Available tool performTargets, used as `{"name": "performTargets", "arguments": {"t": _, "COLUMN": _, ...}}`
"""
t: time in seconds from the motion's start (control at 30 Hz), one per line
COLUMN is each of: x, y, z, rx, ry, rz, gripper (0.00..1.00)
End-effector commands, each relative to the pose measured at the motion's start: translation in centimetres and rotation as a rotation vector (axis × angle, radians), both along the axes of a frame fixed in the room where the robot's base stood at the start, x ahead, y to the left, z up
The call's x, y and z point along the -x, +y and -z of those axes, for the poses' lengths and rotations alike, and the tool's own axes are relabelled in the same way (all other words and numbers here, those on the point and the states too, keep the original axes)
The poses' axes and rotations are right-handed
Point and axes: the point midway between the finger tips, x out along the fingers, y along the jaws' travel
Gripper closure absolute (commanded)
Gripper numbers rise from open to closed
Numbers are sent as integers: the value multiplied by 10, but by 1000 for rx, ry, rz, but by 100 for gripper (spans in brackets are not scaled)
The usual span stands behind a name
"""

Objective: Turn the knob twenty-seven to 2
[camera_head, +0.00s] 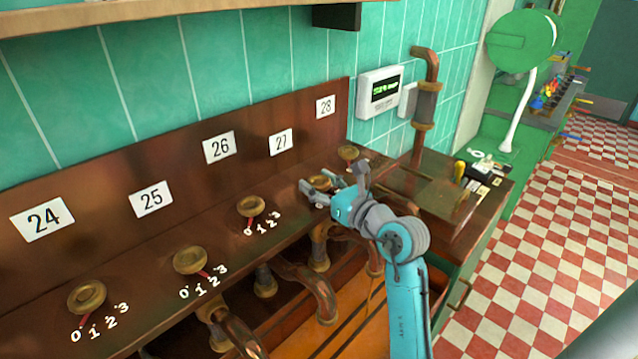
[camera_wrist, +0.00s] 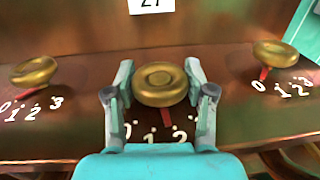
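Knob twenty-seven is a round brass knob (camera_wrist: 160,84) in the middle of the wrist view, below a white plate marked 27, its top cut off there. My gripper (camera_wrist: 161,82) has one finger on each side of the knob, and both fingers appear to touch its rim. The red pointer (camera_wrist: 166,117) under the knob points between the white 1 and 2. The 0 is partly hidden by the left finger, and the 3 is hidden. In the head view, my gripper (camera_head: 320,187) covers much of this knob, below the 27 plate (camera_head: 281,142).
Knob 26 (camera_head: 251,207) is to the left and knob 28 (camera_head: 348,152) to the right on the same copper panel. Knobs 25 (camera_head: 190,260) and 24 (camera_head: 87,297) are farther left. Copper pipes (camera_head: 318,290) run below the panel.

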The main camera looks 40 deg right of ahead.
Motion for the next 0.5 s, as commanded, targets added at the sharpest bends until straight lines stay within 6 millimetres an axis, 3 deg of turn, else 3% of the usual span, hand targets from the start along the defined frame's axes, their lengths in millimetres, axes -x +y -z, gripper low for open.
{"name": "performTargets", "arguments": {"t": 0.5, "x": 0, "y": -1, "z": 0, "rx": -1, "ry": 0, "rz": -136, "gripper": 81}}
